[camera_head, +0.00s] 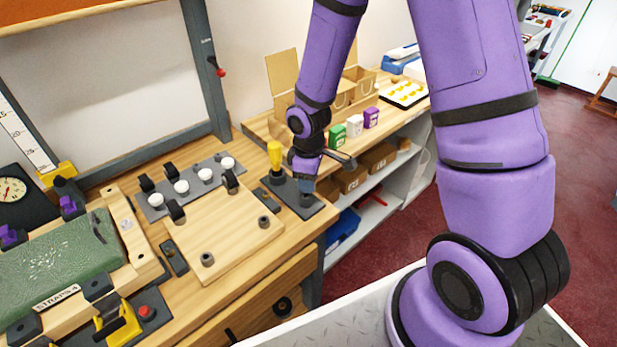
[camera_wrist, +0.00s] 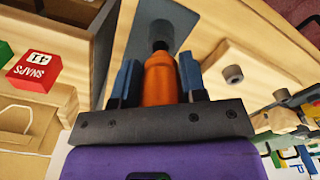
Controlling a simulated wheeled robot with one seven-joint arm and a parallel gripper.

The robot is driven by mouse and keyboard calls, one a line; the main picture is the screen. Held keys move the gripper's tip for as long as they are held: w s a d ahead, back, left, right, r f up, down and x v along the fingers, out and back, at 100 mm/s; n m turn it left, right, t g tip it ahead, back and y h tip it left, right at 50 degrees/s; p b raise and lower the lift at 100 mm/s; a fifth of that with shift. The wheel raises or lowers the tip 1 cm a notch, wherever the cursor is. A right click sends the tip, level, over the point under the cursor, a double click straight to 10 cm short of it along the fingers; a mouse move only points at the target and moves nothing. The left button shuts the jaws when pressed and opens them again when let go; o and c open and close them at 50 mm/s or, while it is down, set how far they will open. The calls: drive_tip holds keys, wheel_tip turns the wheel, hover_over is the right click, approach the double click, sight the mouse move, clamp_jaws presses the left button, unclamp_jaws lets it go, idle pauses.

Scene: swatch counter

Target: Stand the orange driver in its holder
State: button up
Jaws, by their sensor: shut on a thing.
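The orange driver (camera_wrist: 160,82) is held between the two blue fingers of my gripper (camera_wrist: 159,64) in the wrist view. Its handle points away from the palm, with a dark part at its far end. In the head view my gripper (camera_head: 307,184) is low over the right end of a dark holder plate (camera_head: 287,194), and the orange driver is hidden there. A yellow driver (camera_head: 275,155) stands upright at the plate's left end. The grey plate also shows beyond the driver in the wrist view (camera_wrist: 178,17). I cannot tell whether the driver's tip is inside the socket.
A wooden board (camera_head: 225,235) with black clamps lies left of the holder. Small green, white and purple boxes (camera_head: 354,125) stand behind, to the right. A green-topped block (camera_head: 55,260) is at the far left. The bench's front edge is close to the holder.

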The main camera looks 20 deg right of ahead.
drive_tip(key=shift+f, duration=0.55)
drive_tip(key=o, duration=1.4)
drive_tip(key=shift+r, duration=3)
